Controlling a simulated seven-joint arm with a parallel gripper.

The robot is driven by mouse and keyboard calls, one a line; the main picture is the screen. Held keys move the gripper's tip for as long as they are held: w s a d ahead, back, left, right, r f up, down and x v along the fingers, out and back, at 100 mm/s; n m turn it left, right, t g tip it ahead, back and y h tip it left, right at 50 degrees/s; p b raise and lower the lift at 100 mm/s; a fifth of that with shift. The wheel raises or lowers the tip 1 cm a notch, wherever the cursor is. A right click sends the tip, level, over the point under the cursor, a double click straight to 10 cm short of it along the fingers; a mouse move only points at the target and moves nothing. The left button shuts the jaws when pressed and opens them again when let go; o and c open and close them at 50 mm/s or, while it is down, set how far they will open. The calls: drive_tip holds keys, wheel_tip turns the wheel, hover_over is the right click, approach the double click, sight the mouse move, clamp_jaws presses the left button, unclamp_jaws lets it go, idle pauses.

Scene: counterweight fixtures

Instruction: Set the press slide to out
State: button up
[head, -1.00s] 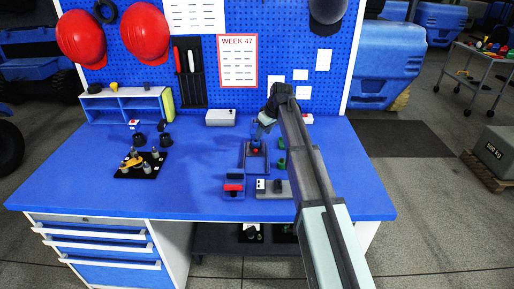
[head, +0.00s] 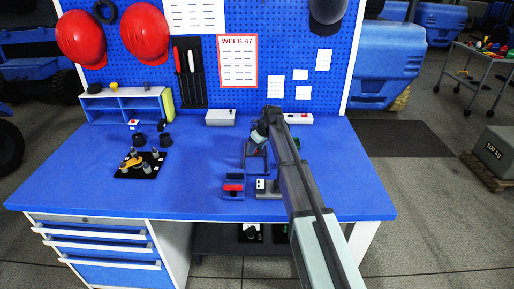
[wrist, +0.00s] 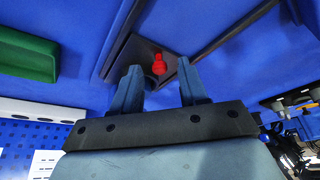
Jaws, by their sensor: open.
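The press slide shows in the wrist view as a dark plate (wrist: 128,50) with a red knob (wrist: 158,62) standing on it, between dark rails. In the head view its dark frame (head: 245,160) stands on the blue bench, partly hidden by my arm. My gripper (wrist: 158,78) is open and empty, with two blue-grey fingers. In the wrist view the knob appears between the fingertips and a little beyond them; I cannot tell the remaining gap. In the head view my gripper (head: 258,138) is over the back part of the frame.
A red-topped fixture (head: 233,187) and a grey box (head: 268,188) stand in front of the frame. A green block (wrist: 28,55) is at the left in the wrist view. A black tray (head: 140,165) with metal pieces lies at left. The bench between is clear.

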clamp_jaws()
idle(0.6)
